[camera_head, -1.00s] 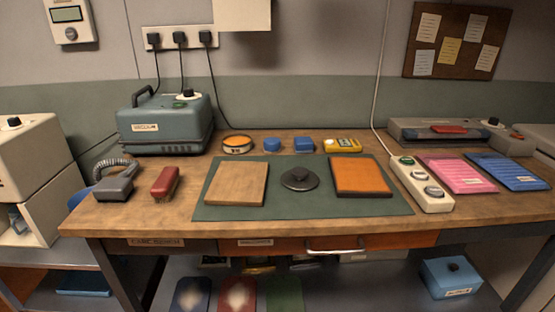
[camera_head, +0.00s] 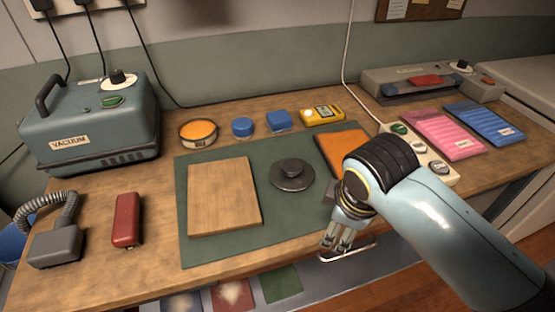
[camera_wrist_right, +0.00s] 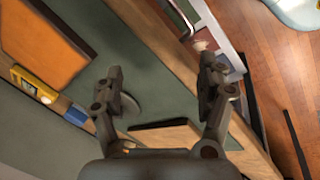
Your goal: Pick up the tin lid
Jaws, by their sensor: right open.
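A dark grey round lid (camera_head: 292,176) with a raised knob lies flat on the green mat (camera_head: 215,252), between a wooden board (camera_head: 222,196) and an orange panel (camera_head: 340,148). My right gripper (camera_head: 335,243) is open and empty over the mat's front edge, nearer than the lid and to its right, apart from it. In the right wrist view, the two fingers (camera_wrist_right: 163,72) are spread. Part of the lid (camera_wrist_right: 131,105) shows behind the left finger, which hides the rest. My left gripper is not in view.
A round tin with an orange top (camera_head: 198,133), two blue pieces (camera_head: 242,127) and a yellow meter (camera_head: 322,115) stand behind the mat. The vacuum unit (camera_head: 88,125) is at left, near a red brush (camera_head: 127,220). A white power strip (camera_head: 438,168) is at right.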

